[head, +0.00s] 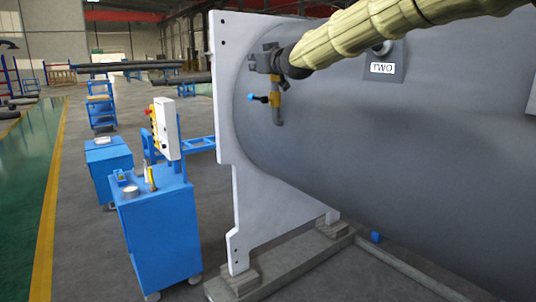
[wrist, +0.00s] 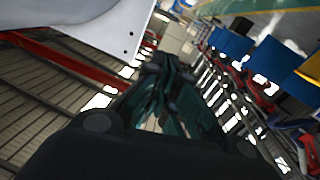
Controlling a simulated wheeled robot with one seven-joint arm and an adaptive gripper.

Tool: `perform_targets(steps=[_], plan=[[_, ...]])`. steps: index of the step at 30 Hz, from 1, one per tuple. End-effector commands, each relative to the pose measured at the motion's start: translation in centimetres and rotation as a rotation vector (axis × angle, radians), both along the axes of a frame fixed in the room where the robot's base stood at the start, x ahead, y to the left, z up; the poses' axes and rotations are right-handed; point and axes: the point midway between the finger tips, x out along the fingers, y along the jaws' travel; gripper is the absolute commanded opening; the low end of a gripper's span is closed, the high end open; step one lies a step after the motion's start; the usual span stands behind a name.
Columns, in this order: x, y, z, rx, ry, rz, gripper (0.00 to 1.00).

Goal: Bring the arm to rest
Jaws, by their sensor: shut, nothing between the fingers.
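My arm, in a pale yellow sleeve, reaches in from the top right of the head view. Its dark end with my gripper (head: 266,60) is in front of the large grey shell (head: 400,150), close to the white flange plate (head: 226,100). In the wrist view my gripper (wrist: 166,62) shows as dark fingers, shut and empty. A small pipe fitting with a blue handle (head: 256,97) and a yellow part shows just below the gripper in the head view. I cannot tell whether the gripper touches it. The plate's corner (wrist: 125,35) shows at the wrist view's upper left.
A blue cart (head: 158,235) with a white control box (head: 166,128) stands left of the plate. More blue carts stand behind it. Open floor (head: 85,250) lies at the left.

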Motion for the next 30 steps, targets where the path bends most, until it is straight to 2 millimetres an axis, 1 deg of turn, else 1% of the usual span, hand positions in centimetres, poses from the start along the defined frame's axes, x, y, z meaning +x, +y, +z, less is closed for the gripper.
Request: perform_targets(steps=[1, 4, 6, 8, 11, 13, 16, 20, 21, 23, 24, 26, 27, 29, 30], plan=[[0.2, -0.5, -1.0, -0.001, 0.012, -0.005, 0.0], [0.5, -1.3, -2.9, -0.001, 0.032, -0.014, 0.0], [0.7, -1.7, -4.5, -0.001, 0.05, -0.018, 0.0], [0.8, -1.9, -5.7, -0.001, 0.064, -0.02, 0.0], [1.0, -2.1, -8.4, -0.001, 0.094, -0.023, 0.0], [1.1, -2.2, -10.4, -0.002, 0.116, -0.025, 0.0], [1.2, -2.4, -14.3, -0.001, 0.159, -0.029, 0.0], [0.9, -3.0, -21.3, -0.002, 0.239, -0.038, 0.0], [0.7, -3.3, -23.6, -0.001, 0.266, -0.043, 0.0], [0.3, -3.7, -27.0, -0.002, 0.305, -0.05, 0.0], [-0.1, -3.9, -29.3, -0.001, 0.333, -0.053, 0.0], [-0.7, -4.4, -32.7, -0.001, 0.372, -0.062, 0.0], [-1.2, -4.7, -35.0, -0.002, 0.398, -0.067, 0.0], [-2.1, -5.2, -38.2, -0.002, 0.439, -0.076, 0.0], [-2.7, -5.5, -40.4, -0.003, 0.466, -0.082, 0.0]])
